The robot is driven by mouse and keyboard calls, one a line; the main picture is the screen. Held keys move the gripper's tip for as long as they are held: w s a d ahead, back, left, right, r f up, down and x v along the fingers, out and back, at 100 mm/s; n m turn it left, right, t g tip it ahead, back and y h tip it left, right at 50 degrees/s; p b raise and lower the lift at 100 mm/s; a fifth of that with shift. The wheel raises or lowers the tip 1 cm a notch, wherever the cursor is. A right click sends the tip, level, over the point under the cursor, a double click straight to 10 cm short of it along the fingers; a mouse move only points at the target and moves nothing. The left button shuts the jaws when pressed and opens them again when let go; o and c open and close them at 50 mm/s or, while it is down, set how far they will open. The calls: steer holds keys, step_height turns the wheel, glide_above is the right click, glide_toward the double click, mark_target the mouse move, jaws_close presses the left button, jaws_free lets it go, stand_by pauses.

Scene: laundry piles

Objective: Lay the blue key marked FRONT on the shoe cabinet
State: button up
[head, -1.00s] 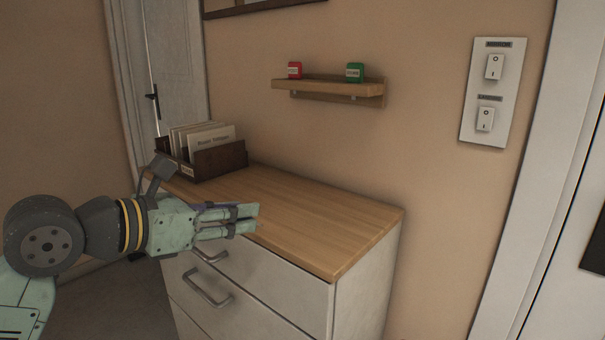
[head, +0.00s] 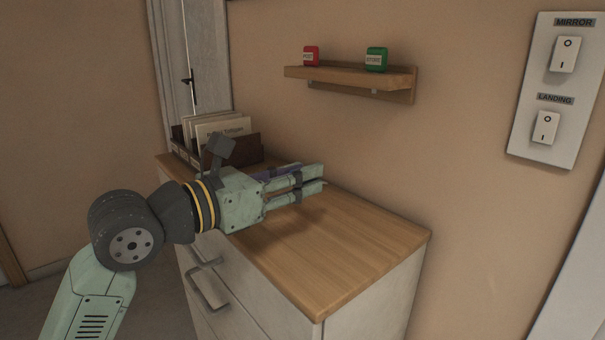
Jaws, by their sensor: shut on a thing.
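My gripper (head: 323,178) is over the wooden top of the shoe cabinet (head: 345,250), pointing right toward the wall. It is shut on a blue-violet thing, taken to be the blue key (head: 275,172), which shows as a thin strip along the far side of the fingers. Most of it is hidden by the fingers and palm, and no FRONT marking can be read. A shadow lies on the top below the gripper, and the fingers look a little above the wood.
A dark wooden box of envelopes (head: 250,147) stands at the cabinet's back left. A wall shelf (head: 345,77) holds a red tag block (head: 311,56) and a green one (head: 376,59). A switch plate (head: 555,90) is on the right. The cabinet top's front right is clear.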

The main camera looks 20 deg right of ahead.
mark_target(295, 242)
steer(key=shift+a+b, duration=0.1)
steer(key=shift+b, duration=0.3)
step_height(295, 242, down, 8)
steer(key=b, duration=0.7)
steer(key=shift+b, duration=0.35)
steer(key=o, duration=1.2)
steer(key=shift+c, duration=0.2)
steer(key=shift+a, duration=0.1)
steer(key=v, duration=1.2)
steer(key=shift+s, duration=0.1)
